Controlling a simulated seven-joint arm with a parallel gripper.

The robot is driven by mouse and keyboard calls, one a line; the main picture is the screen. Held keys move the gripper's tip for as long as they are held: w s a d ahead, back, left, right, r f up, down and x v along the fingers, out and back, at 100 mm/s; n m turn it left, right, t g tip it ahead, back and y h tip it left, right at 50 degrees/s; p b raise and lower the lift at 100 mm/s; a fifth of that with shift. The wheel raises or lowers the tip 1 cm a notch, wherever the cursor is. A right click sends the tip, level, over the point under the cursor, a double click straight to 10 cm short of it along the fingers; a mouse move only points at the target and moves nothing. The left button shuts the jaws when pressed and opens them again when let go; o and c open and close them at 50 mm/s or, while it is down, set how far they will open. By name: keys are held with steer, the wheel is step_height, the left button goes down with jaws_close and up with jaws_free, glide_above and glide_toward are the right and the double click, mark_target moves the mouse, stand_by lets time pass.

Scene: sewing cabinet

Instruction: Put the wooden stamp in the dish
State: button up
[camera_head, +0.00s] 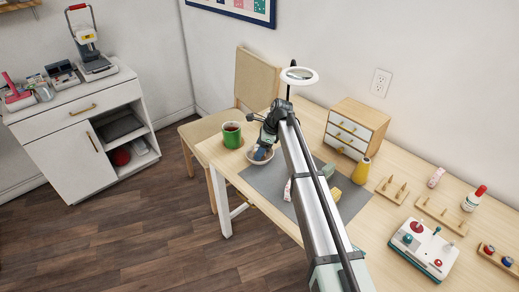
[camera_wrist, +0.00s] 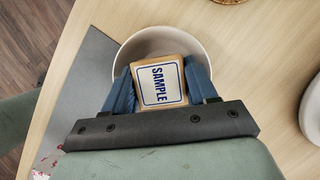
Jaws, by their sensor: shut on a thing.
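The wooden stamp (camera_wrist: 160,82), a tan block with a white face reading "SAMPLE" in blue, is between the blue fingers of my gripper (camera_wrist: 160,76) in the wrist view. My gripper is shut on it. Behind it is the pale round dish (camera_wrist: 187,40), whose rim shows around the stamp and fingers. The stamp overlaps the dish's opening; I cannot tell whether it touches the bottom. In the head view my gripper (camera_head: 262,151) is at the dish (camera_head: 251,158), and the stamp is not clearly visible there.
A green mug (camera_head: 232,140) stands just left of the dish. A grey mat (camera_head: 265,182) lies under my arm. A magnifier lamp (camera_head: 299,76) and small drawer box (camera_head: 356,128) stand behind.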

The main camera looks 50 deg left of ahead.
steer(key=shift+f, duration=0.55)
steer(key=o, duration=0.8)
steer(key=shift+r, duration=0.15)
steer(key=shift+r, duration=0.3)
steer(key=v, duration=0.3)
steer(key=shift+w+d+r, duration=0.2)
steer(key=shift+w+d, duration=0.1)
steer(key=w+d, duration=0.8)
steer(key=shift+f, duration=0.15)
